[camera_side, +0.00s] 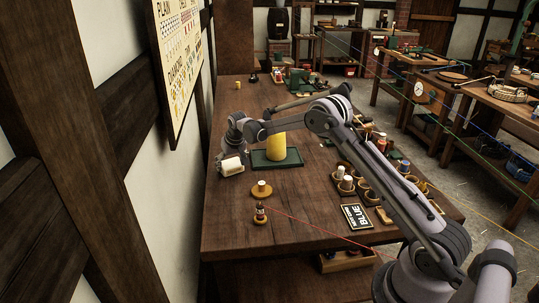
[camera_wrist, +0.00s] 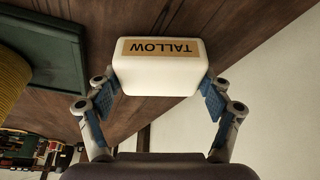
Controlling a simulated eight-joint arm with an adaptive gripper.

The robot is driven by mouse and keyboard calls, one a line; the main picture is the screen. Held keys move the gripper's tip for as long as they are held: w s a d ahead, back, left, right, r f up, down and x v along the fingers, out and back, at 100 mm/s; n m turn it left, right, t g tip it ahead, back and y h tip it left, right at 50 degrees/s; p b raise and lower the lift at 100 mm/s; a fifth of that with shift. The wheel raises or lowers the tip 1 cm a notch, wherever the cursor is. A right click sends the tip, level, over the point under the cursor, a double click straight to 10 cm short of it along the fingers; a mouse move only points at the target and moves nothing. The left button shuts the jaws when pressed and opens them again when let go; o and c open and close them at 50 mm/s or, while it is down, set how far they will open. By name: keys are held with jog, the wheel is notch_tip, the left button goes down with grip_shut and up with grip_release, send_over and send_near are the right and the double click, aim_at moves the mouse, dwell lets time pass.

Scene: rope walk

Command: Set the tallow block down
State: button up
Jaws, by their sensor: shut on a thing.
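The tallow block (camera_wrist: 158,82) is a white rounded block with a tan label reading TALLOW, upside down in the wrist view. My gripper (camera_wrist: 160,88) is shut on it, with a blue finger pad against each side. In the side view the block (camera_side: 232,166) is at the left part of the table (camera_side: 300,215), under my gripper (camera_side: 234,158) and just left of a green tray. Whether its underside touches the wood or hangs slightly above it, I cannot tell.
The green tray (camera_side: 258,161) holds a yellow cone-shaped thing (camera_side: 277,146). The table's front left is mostly clear.

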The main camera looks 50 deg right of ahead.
jog(key=o, duration=1.4)
jog(key=s+a+r+n, duration=0.1)
jog(key=s+a+r, duration=0.4)
jog(key=r, duration=0.5)
jog(key=s+a+r, duration=0.3)
jog(key=s+r, duration=0.4)
jog(key=r, duration=0.2)
jog(key=s+a+n+t, duration=0.1)
jog(key=s+a, duration=0.2)
jog(key=s, duration=0.6)
jog(key=s+a+f+n+t+y, duration=0.1)
jog(key=s+a, duration=0.3)
jog(key=s, duration=0.4)
jog(key=s+a+f+n+t, duration=0.1)
jog(key=s+a, duration=0.2)
jog(key=s, duration=0.6)
jog(key=shift+s+a+n+y, duration=0.3)
jog(key=shift+s+a+y, duration=0.05)
jog(key=shift+y, duration=0.05)
